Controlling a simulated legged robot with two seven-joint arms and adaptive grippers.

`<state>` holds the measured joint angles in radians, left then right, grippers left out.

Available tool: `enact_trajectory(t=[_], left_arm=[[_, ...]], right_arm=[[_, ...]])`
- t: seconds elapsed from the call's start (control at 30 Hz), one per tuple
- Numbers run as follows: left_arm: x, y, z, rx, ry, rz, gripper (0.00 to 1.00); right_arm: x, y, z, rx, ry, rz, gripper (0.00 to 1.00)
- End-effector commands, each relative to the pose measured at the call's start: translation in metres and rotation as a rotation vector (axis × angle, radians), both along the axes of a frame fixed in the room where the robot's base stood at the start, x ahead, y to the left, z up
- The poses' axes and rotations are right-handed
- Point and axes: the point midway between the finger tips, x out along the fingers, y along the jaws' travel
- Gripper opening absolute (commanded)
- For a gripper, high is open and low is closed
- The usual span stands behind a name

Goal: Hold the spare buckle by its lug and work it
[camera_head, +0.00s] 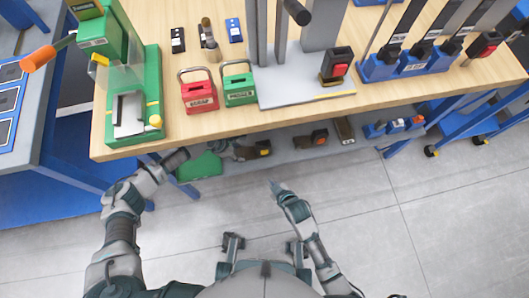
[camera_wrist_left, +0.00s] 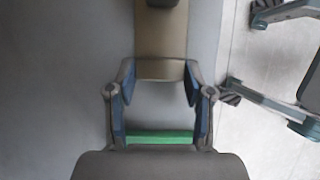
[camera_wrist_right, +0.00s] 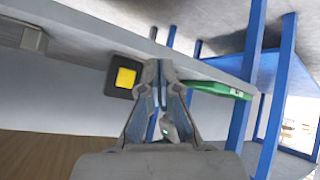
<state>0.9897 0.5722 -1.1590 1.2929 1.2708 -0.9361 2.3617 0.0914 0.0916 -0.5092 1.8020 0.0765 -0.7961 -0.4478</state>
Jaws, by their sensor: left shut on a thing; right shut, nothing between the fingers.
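The spare buckle, a black block with a yellow button, shows at the shelf edge in the head view (camera_head: 264,148) and the right wrist view (camera_wrist_right: 125,78). In the left wrist view, my left gripper (camera_wrist_left: 160,78) is shut on a flat tan piece (camera_wrist_left: 162,45), apparently the buckle's lug, one finger at each side. A dark part at the top edge is cut off. In the head view the left gripper (camera_head: 228,149) is partly hidden under the table edge. My right gripper (camera_head: 273,186) is shut and empty, below and apart from the buckle; its closed fingers fill the right wrist view's middle (camera_wrist_right: 161,80).
A green plate (camera_head: 200,167) lies just below the left hand. Another black buckle with an orange button (camera_head: 319,137) sits farther right on the shelf (camera_head: 290,144). The wooden tabletop (camera_head: 225,120) overhangs the shelf.

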Motion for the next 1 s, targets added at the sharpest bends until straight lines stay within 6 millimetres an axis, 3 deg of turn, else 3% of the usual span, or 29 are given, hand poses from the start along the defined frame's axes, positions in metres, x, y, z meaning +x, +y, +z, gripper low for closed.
enact_trajectory(t=[0.27,0.73,1.0], left_arm=[[-0.001,0.000,-0.001,0.001,0.002,0.000,0.00],[0.000,0.000,-0.001,0.001,0.001,0.001,0.00],[0.000,0.000,-0.001,0.001,0.001,0.001,0.00]], right_arm=[[0.013,0.004,0.000,0.003,-0.002,-0.002,0.00],[0.072,0.021,0.001,0.001,-0.003,-0.001,0.00],[0.084,0.024,0.000,0.002,-0.002,-0.001,0.00]])
